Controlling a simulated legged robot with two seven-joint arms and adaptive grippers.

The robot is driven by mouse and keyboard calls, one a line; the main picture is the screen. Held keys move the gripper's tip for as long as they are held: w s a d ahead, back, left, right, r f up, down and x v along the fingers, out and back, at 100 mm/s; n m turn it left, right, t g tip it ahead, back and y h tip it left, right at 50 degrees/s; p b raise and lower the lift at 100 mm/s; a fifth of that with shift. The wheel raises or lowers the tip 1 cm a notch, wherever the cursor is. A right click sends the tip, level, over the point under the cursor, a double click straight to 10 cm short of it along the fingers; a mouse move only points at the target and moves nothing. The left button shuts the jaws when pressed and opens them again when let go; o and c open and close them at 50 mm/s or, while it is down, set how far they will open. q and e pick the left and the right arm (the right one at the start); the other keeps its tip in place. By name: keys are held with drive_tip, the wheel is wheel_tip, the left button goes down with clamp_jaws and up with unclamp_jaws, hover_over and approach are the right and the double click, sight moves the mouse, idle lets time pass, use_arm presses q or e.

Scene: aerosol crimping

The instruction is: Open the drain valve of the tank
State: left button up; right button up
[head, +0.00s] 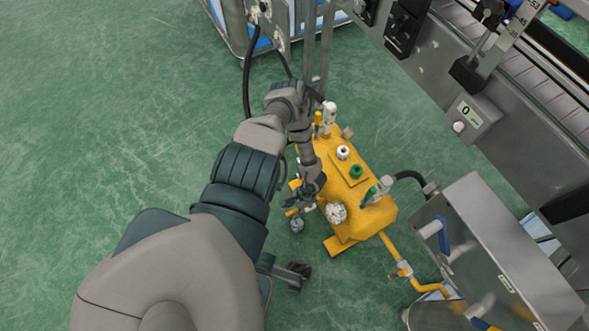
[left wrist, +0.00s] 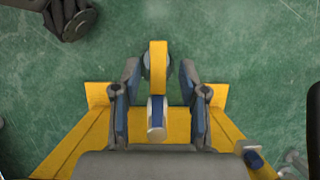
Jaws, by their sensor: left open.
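The yellow tank (head: 379,217) lies on the green floor, with a round gauge (head: 336,213) and green and white fittings on top. My left gripper (head: 306,195) is at the tank's left side, pointing down. In the left wrist view my left gripper (left wrist: 160,85) is open. Between its fingers show a yellow bar (left wrist: 158,62) and a small valve handle (left wrist: 156,118), blue with a pale metal end. The fingers stand on both sides of the handle, with gaps visible. In the head view the gripper and arm largely hide this handle.
A steel cabinet (head: 500,250) with blue-handled valves stands right of the tank. A yellow pipe (head: 398,262) and a black hose (head: 410,176) run from the tank toward it. A conveyor machine (head: 450,75) fills the upper right. The floor at left is clear.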

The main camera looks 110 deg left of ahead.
use_arm(q)
drive_tip(key=v, duration=1.1)
drive_tip(key=shift+r, duration=0.35)
drive_tip(key=shift+w+a, duration=0.1)
